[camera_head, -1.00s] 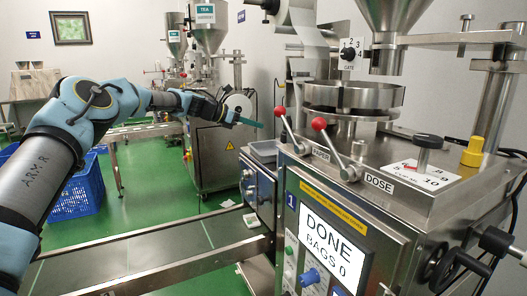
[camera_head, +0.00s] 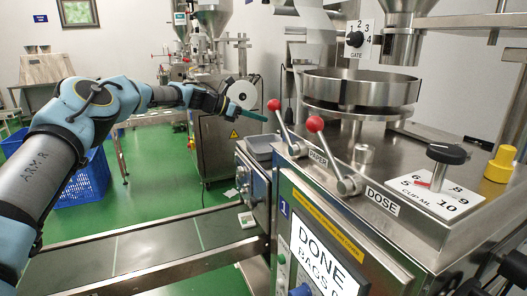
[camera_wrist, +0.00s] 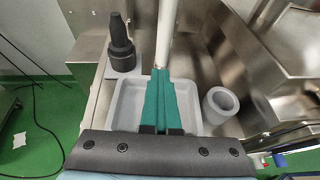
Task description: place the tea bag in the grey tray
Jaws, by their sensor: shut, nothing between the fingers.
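The grey tray (camera_head: 254,147) is a shallow open box at the machine's left end, and it also shows in the wrist view (camera_wrist: 127,92). My gripper (camera_head: 266,117) has teal fingers, pressed together with nothing between them. In the wrist view my gripper (camera_wrist: 160,72) points across the tray and hides its middle. The visible part of the tray floor looks bare. I cannot make out a certain tea bag. A small white item (camera_head: 246,219) with a darker patch lies on the conveyor below, too small to identify.
The conveyor (camera_head: 150,247) runs along the bottom left. Red-knobbed levers (camera_head: 315,124) and a steel bowl (camera_head: 360,88) stand on the machine. In the wrist view a black-topped post (camera_wrist: 122,45) and a grey ring (camera_wrist: 220,103) flank the tray. A blue crate (camera_head: 85,182) stands left.

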